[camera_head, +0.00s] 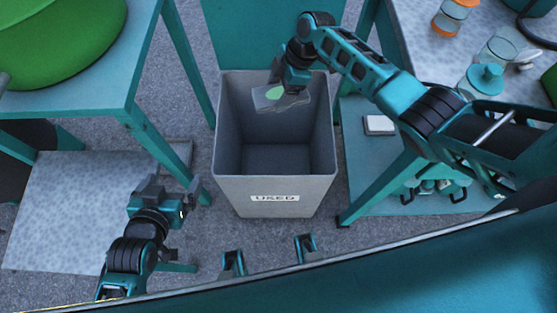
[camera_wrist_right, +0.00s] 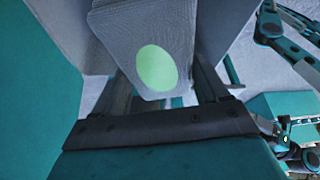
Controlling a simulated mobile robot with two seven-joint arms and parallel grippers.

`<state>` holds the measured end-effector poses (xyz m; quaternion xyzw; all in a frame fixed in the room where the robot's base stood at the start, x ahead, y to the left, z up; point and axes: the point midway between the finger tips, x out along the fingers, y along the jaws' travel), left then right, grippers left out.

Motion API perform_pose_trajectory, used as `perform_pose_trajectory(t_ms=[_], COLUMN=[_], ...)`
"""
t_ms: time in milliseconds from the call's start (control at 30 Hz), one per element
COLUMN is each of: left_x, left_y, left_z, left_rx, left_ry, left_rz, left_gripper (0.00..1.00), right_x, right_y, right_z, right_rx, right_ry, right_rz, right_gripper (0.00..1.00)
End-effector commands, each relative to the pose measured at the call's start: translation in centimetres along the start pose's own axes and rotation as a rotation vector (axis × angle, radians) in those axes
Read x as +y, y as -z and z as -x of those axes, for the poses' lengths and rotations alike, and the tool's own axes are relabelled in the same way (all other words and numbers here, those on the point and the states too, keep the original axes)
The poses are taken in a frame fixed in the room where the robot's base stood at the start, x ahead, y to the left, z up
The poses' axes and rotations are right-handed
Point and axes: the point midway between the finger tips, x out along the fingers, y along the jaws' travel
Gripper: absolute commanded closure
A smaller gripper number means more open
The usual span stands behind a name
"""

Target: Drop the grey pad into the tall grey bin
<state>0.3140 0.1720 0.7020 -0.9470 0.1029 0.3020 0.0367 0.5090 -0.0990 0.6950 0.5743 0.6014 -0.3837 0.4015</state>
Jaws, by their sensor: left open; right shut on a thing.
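The tall grey bin (camera_head: 230,185) stands upright on the floor with an open top and a label reading "USED" on its front. My right gripper (camera_head: 291,96) is over the far right part of the bin's opening. It is shut on the grey pad (camera_head: 266,101), which has a light green oval on it. In the right wrist view the pad (camera_wrist_right: 118,35) sits between the two fingers, its green oval facing the camera. The bin's visible inside looks empty. My left gripper (camera_head: 172,192) is open and empty, to the left of the bin and apart from it.
A teal table with a green round object (camera_head: 60,40) stands at the left. At the right, a table holds jars (camera_head: 484,80) and an orange-lidded container (camera_head: 450,17). A lower teal shelf carries a small white block (camera_head: 379,124). A teal panel (camera_head: 270,30) stands behind the bin.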

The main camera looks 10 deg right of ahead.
Motion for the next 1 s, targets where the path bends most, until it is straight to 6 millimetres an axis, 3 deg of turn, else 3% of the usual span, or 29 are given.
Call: perform_pose_trajectory(t_ms=[67,200,567,600,833,1000], left_x=[0.5,1.1,1.3,1.3,1.2,1.0], left_y=[-0.9,-0.5,0.8,0.8,0.8,0.6], left_z=[-0.8,-1.3,-1.4,-1.4,-1.4,-1.5], left_rx=[0.0,0.009,0.028,0.028,0.03,0.026], left_ry=[-0.011,-0.026,-0.037,-0.037,-0.034,-0.03], left_rz=[0.003,0.01,0.005,0.004,0.002,0.002], left_gripper=[0.0,0.0,0.0,0.0,0.0,0.0], right_x=[0.0,0.0,0.0,0.0,0.0,0.0], right_y=[-0.6,-1.1,-1.2,-1.2,-1.2,-1.3], right_z=[-1.5,-2.8,-3.0,-3.0,-3.0,-3.0], right_rx=[0.0,0.0,0.0,0.0,0.0,0.0], right_ry=[0.0,0.0,-0.001,-0.001,-0.001,-0.001], right_rz=[0.0,0.0,0.0,-0.001,-0.001,-0.001], right_gripper=[0.62,0.62,0.62,0.23,0.01,0.0])
